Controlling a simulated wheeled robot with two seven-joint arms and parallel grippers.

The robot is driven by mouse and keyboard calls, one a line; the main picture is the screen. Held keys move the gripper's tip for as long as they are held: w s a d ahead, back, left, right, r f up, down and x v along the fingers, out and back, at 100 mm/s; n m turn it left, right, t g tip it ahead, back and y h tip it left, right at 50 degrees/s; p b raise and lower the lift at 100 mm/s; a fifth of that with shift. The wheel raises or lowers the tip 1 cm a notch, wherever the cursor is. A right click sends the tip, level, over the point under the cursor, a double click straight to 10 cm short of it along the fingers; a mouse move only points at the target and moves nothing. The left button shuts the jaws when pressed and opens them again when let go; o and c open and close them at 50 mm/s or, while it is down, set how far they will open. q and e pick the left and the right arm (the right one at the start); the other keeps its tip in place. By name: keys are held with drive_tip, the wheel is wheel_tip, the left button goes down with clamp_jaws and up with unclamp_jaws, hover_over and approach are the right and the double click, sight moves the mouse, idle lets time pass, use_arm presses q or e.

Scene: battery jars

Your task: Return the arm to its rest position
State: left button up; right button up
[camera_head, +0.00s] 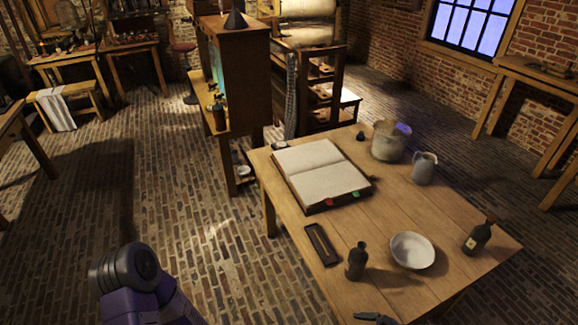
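A purple and dark grey link of my arm (145,285) shows at the bottom edge, left of the middle, over the brick floor and apart from the table. Its gripper is outside the picture. A small dark, jaw-like thing (374,317) shows at the bottom edge over the table's near side.
The wooden table (450,215) holds an open book (320,172), a bucket (390,142), a pitcher (424,168), a white bowl (412,251), dark bottles (357,261) (478,238) and a narrow tray (322,245). A cabinet (243,85) stands behind. The floor at left is clear.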

drive_tip(key=s+a+f+n+g+h, duration=0.2)
drive_tip(key=a+n, duration=0.4)
drive_tip(key=n, duration=0.3)
drive_tip(key=s+a+f+n+g+h, duration=0.1)
drive_tip(key=s+a+f+n+h, duration=0.2)
drive_tip(key=a+n, duration=0.3)
drive_tip(key=s+n, duration=0.1)
drive_tip(key=n, duration=0.2)
drive_tip(key=shift+s+a+g+h, duration=0.15)
drive_tip(key=shift+s+g+h, duration=0.15)
drive_tip(key=shift+s+g, duration=0.1)
